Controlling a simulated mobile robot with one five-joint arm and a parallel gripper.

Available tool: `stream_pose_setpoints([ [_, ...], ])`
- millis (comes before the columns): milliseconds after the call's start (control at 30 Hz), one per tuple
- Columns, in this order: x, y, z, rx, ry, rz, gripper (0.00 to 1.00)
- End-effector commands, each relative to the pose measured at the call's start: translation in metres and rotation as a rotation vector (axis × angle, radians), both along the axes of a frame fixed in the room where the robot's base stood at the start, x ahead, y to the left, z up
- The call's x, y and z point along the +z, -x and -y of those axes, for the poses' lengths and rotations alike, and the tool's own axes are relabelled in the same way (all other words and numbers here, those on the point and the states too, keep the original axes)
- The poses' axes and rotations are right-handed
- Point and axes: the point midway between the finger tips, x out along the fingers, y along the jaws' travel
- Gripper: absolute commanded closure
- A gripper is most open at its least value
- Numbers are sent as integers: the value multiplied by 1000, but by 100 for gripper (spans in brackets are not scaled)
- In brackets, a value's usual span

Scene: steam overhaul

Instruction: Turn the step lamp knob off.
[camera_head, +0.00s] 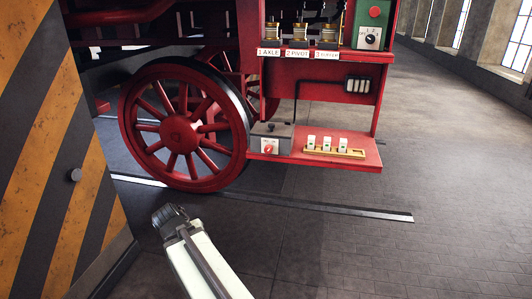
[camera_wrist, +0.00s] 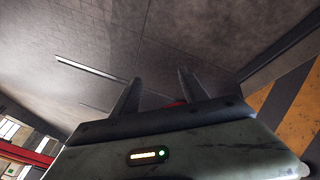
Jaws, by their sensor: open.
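A grey box with a red knob on a white face (camera_head: 268,147) stands at the left of the red step (camera_head: 355,156); its label is too small to read. A second box, green, carries a dark dial (camera_head: 371,38) on a white plate, below a red button. I cannot read which one is the step lamp's. My gripper (camera_head: 170,214) is low over the floor, left of and nearer than the step, apart from both boxes. In the wrist view its two fingers (camera_wrist: 157,95) are spread with nothing held between them. Neither knob is clearly visible there.
A red spoked wheel (camera_head: 182,134) stands left of the step. A striped yellow-black panel (camera_head: 50,150) rises at the left. Several white pieces sit in a yellow tray (camera_head: 335,150) on the step. Brass parts (camera_head: 300,35) stand on the upper shelf. Floor at right is clear.

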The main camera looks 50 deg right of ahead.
Motion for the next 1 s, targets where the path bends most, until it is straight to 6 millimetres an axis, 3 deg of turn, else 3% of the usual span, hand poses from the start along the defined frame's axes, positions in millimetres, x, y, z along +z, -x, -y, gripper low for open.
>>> stream_pose_setpoints([
  [33,16,-5,63,-118,123,115,48],
  [100,55,-9,149,-257,317,316,48],
  [133,74,-8,182,-296,394,403,48],
  [200,118,-4,240,-336,542,581,48],
  [300,164,2,289,-311,673,760,48],
  [400,187,5,311,-264,729,853,48],
  [500,197,5,318,-236,745,890,48],
  [767,199,-1,326,-231,747,896,48],
  [1000,198,-23,362,-231,748,895,48],
])
